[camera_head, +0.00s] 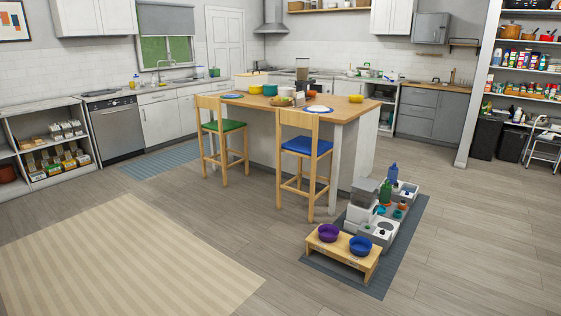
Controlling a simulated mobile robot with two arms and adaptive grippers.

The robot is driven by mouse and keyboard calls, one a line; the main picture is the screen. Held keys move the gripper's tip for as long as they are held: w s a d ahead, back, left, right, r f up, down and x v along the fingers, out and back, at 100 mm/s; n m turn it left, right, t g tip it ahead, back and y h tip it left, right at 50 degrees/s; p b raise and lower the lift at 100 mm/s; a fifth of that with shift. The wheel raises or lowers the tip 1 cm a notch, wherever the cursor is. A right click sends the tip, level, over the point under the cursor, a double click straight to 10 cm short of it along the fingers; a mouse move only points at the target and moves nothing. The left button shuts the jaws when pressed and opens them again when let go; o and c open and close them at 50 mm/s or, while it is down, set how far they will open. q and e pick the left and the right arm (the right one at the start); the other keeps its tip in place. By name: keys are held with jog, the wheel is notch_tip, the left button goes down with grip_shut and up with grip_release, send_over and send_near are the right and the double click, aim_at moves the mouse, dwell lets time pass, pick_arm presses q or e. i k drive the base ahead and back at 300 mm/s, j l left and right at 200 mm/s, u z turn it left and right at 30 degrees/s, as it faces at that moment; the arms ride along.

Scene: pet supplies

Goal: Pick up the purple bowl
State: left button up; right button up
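The purple bowl (329,233) sits in the left part of a low wooden stand (341,254) on the floor, right of the picture's middle. A blue bowl (360,246) sits beside it in the same stand. The purple bowl looks upright, and nothing is seen covering it. Neither of my grippers shows in the head view.
A grey mat (398,274) lies under the stand, with grey pet feeders and bottles behind it. A kitchen island (341,108) with two stools, one with a blue seat (306,146), stands behind to the left. A striped rug (125,258) lies front left. The wooden floor around is open.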

aim_at(328, 233)
jog(key=i+z, duration=0.1)
jog(key=i, duration=0.6)
jog(key=i+j+z, duration=0.1)
jog(key=i, duration=0.6)
jog(key=i+j+z, duration=0.1)
jog(key=i, duration=0.55)
jog(key=j, duration=0.1)
